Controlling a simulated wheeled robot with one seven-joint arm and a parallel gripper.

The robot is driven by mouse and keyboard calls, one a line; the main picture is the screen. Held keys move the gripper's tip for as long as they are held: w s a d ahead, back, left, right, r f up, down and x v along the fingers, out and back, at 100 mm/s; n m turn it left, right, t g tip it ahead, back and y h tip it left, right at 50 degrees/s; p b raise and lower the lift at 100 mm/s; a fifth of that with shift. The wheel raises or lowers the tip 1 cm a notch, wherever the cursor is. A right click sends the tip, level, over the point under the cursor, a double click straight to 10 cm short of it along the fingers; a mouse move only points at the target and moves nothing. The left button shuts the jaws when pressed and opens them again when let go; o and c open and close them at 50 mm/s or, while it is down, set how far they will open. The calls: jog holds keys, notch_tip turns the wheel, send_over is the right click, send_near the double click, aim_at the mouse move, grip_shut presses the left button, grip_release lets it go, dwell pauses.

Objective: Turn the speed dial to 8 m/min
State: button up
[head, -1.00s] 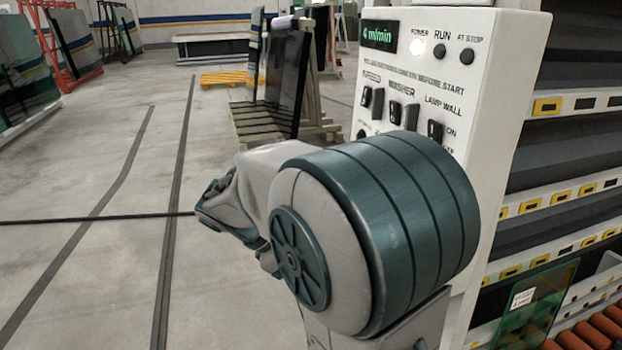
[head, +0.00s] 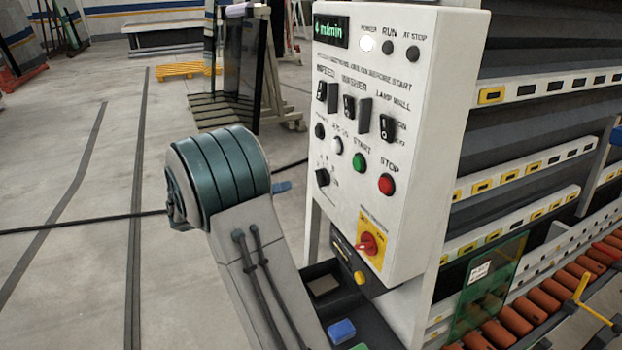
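The white control panel (head: 385,130) stands at the middle right in the head view. Its green display (head: 330,31) seems to read 4 m/min. A black knob (head: 322,177) with small marks around it sits at the panel's lower left and looks like the speed dial; its labels are too small to read. My arm stands left of the panel, apart from it, and leaves the knob uncovered. I cannot make out my gripper. A small blue piece shows just behind my arm, and I cannot tell what it is.
A green button (head: 359,162), a red stop button (head: 386,184) and a red rotary switch on yellow (head: 370,243) are near the knob. Black switches (head: 348,106) sit above. A dark tray with a blue item (head: 341,331) lies below.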

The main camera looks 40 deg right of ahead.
aim_at(317, 179)
jog(key=p+x, duration=0.1)
jog(key=x, duration=0.7)
jog(key=shift+d, duration=0.3)
grip_shut()
